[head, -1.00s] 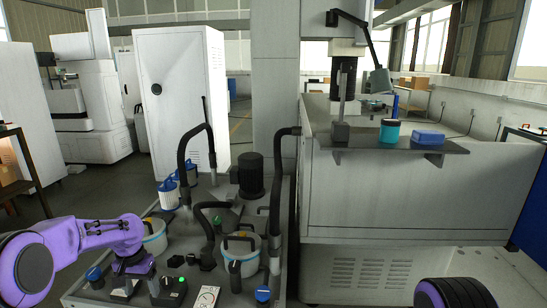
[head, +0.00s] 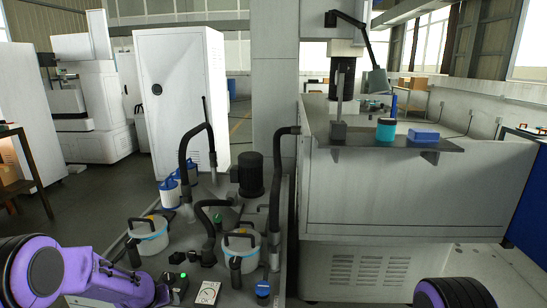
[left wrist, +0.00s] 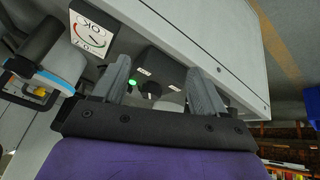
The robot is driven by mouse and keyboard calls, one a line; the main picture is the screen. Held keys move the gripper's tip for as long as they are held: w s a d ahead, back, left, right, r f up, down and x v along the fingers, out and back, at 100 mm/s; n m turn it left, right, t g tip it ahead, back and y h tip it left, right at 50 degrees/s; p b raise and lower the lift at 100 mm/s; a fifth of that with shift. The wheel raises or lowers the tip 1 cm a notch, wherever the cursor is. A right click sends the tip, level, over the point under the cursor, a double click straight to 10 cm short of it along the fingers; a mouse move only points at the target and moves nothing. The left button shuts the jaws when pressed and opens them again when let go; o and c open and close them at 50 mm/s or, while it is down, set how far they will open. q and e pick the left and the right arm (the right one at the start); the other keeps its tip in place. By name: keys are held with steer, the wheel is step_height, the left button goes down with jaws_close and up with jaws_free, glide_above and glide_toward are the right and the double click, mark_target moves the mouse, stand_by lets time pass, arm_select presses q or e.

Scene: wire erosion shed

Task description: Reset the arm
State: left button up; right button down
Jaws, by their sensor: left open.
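My purple left arm comes in from the left in the head view, low over the front left of the pump bench (head: 285,215). Its gripper is not clearly visible there. In the left wrist view my left gripper (left wrist: 158,66) is open, with two grey fingers apart and nothing held. Beyond the fingers is a dark control box with a green light (left wrist: 132,82) and a knob. A white dial marked OK (left wrist: 92,33) lies to the left; it also shows in the head view (head: 207,292). Only a black and purple link of my right arm shows, at the lower right.
Two white buckets with black handles, one left (head: 148,243) and one right (head: 241,250), stand on the bench near black hoses (head: 275,200). A large grey machine (head: 400,200) with a shelf (head: 395,148) holding a teal jar (head: 386,131) and blue box (head: 424,135) stands right.

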arm_select(q)
steer(key=s+d+f+n+y, duration=0.1)
steer(key=s+d+f+n, duration=0.1)
steer(key=s+f, duration=0.75)
steer(key=s+d+f+g+y, duration=0.1)
steer(key=s+f+g+y, duration=0.1)
steer(key=s, duration=2.9)
steer(key=shift+s+n+g, duration=0.25)
steer(key=shift+n+g, duration=0.05)
steer(key=shift+g, duration=0.1)
steer(key=shift+f, duration=0.1)
